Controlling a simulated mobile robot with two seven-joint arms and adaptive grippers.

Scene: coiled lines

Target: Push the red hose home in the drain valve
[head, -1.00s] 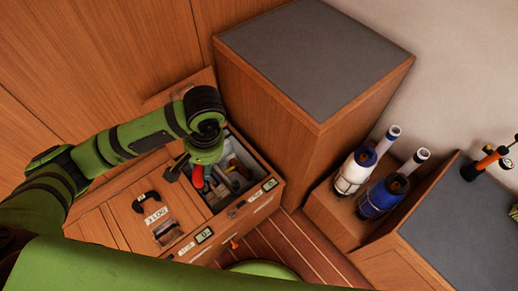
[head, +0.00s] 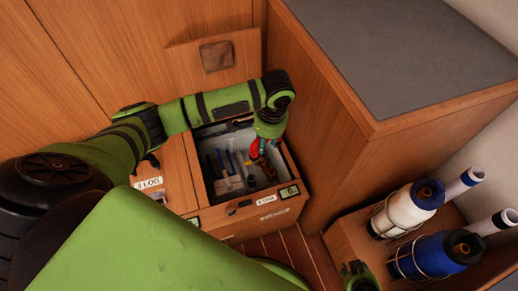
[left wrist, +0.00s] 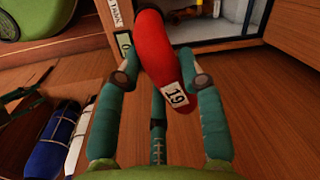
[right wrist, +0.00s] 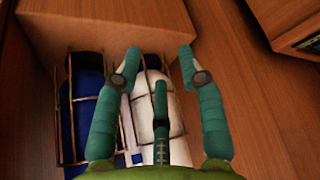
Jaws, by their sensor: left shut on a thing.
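The red hose (left wrist: 165,55) has a white tag reading 19 and sits between the fingers of my left gripper (left wrist: 164,64) in the left wrist view. The gripper is shut on it. In the head view the left gripper (head: 266,138) is over the back right of an open locker compartment, with a little of the red hose (head: 255,148) showing below it. I cannot make out the drain valve for certain; the arm and gripper cover part of the compartment. My right gripper (right wrist: 159,52) is open and empty, above two strapped bottles.
The open compartment (head: 205,185) holds several small tools and parts. A tall grey-topped cabinet (head: 340,120) stands close to its right. A white bottle (head: 408,212) and a blue bottle (head: 425,257) stand in a rack at the right. Wooden floor lies in front.

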